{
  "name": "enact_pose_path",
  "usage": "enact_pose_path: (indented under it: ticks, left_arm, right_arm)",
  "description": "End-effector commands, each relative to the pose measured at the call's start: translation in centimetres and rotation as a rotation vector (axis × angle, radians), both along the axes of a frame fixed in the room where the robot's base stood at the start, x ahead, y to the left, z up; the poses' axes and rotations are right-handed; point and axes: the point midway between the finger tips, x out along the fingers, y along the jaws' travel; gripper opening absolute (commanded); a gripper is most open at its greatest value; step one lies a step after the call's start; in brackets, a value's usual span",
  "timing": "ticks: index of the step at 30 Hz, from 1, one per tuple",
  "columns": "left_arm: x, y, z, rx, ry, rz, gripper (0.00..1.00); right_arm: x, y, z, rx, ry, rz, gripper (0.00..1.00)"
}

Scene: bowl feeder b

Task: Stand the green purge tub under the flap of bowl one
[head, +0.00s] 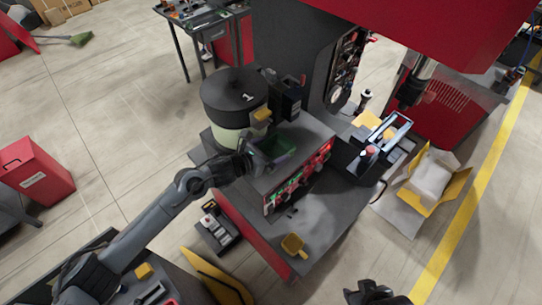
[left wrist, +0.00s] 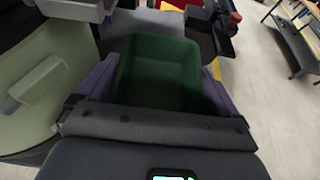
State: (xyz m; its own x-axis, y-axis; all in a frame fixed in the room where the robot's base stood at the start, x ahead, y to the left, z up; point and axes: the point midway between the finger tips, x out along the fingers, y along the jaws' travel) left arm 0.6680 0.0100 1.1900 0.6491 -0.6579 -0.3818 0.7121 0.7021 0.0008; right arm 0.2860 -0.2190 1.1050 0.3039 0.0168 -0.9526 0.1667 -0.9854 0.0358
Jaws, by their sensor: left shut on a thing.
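The green purge tub (head: 275,147) is in my left gripper (head: 253,160), beside bowl one (head: 228,92), the dark drum marked 1 with a pale lower part. In the left wrist view the tub (left wrist: 158,72) sits upright between the two fingers, open top showing and empty as far as I can see. The fingers are shut on its sides. A yellow flap-like piece (head: 262,115) sticks out from the bowl's right side, just above and left of the tub. Whether the tub touches the deck is unclear. A dark shape (head: 376,294) at the bottom edge looks like my right gripper; its jaws are unclear.
The bowl's pale green wall (left wrist: 40,95) is close left of the tub in the left wrist view. A dark box (head: 288,97) stands behind the tub. A yellow scoop-like piece (head: 293,244) lies near the front edge.

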Motion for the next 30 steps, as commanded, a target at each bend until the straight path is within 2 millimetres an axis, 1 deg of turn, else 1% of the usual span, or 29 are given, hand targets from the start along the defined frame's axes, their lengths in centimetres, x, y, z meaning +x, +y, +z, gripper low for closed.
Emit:
enact_pose_path:
  ticks: [6, 10, 19, 24, 25, 26, 30]
  left_arm:
    - [-0.1, -0.1, -2.4, -0.002, 0.004, 0.001, 0.59]
    - [0.0, 0.0, -3.5, -0.002, 0.001, 0.001, 0.59]
    - [0.0, 0.0, -3.8, -0.001, 0.000, 0.000, 0.59]
    - [0.0, 0.0, -4.2, -0.001, -0.001, 0.000, 0.59]
    - [0.0, 0.0, -4.1, 0.000, 0.000, 0.000, 0.97]
    - [0.0, 0.0, -4.1, 0.000, 0.000, 0.000, 1.00]
    - [0.0, 0.0, -4.1, -0.001, 0.001, 0.000, 1.00]
  right_arm:
    - [0.1, 0.2, 1.2, 0.007, -0.002, -0.004, 0.43]
    - [0.1, 0.2, 1.4, 0.008, -0.002, -0.005, 0.43]
    - [0.1, 0.2, 1.3, 0.007, -0.003, -0.004, 0.43]
    - [0.1, 0.1, 0.7, 0.003, -0.003, -0.001, 0.43]
    - [0.1, 0.0, 0.8, 0.002, -0.003, -0.001, 0.43]
    - [0.1, 0.0, 0.9, 0.000, -0.002, 0.000, 0.43]
    - [0.1, -0.1, 0.9, -0.004, -0.003, 0.003, 0.43]
